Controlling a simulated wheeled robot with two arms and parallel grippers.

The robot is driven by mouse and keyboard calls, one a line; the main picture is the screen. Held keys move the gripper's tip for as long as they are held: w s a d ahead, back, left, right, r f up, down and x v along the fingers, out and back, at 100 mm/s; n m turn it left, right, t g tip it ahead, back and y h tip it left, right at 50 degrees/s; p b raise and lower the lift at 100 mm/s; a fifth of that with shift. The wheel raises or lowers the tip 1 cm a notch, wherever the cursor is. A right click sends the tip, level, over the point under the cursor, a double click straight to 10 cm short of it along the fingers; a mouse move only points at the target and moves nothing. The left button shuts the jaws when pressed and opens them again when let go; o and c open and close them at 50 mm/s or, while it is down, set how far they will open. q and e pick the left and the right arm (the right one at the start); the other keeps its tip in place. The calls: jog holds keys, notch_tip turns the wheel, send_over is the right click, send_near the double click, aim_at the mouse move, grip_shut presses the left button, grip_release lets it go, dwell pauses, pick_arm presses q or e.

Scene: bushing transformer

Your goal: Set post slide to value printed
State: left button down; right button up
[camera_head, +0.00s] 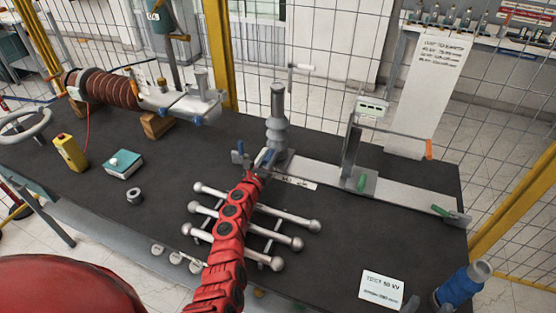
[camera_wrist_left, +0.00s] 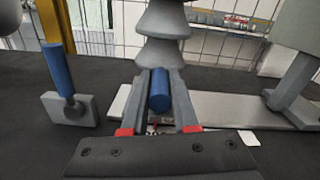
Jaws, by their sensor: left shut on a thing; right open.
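The grey ribbed post (camera_head: 278,120) stands upright on the left part of a flat pale slide rail (camera_head: 400,193); its ribs also show in the left wrist view (camera_wrist_left: 163,45). My left gripper (camera_head: 262,165) is at the foot of the post, its fingers shut around a blue handle (camera_wrist_left: 159,92). A second blue lever (camera_wrist_left: 58,72) on a grey block stands to the left, clear of the fingers. A printed card (camera_head: 382,289) reads "TEST 50 kV".
A hanging paper chart (camera_head: 432,80) has kV and mm lines too small to read fully. Several ball-ended rods (camera_head: 270,238) lie beside my arm.

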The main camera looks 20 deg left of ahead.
aim_at(266, 162)
pick_arm(q)
jog(key=c, duration=0.7)
grip_release()
jog(key=shift+d, duration=0.1)
jog(key=shift+s+p, duration=0.4)
jog(key=shift+s, duration=0.15)
jog(key=s+p, duration=0.1)
jog(key=s, duration=0.3)
jog(key=shift+s+r+p, duration=0.1)
jog(key=shift+s+p, duration=0.2)
jog(key=shift+s, duration=0.05)
jog(key=s, duration=1.1)
jog(key=shift+s+a+b, duration=0.3)
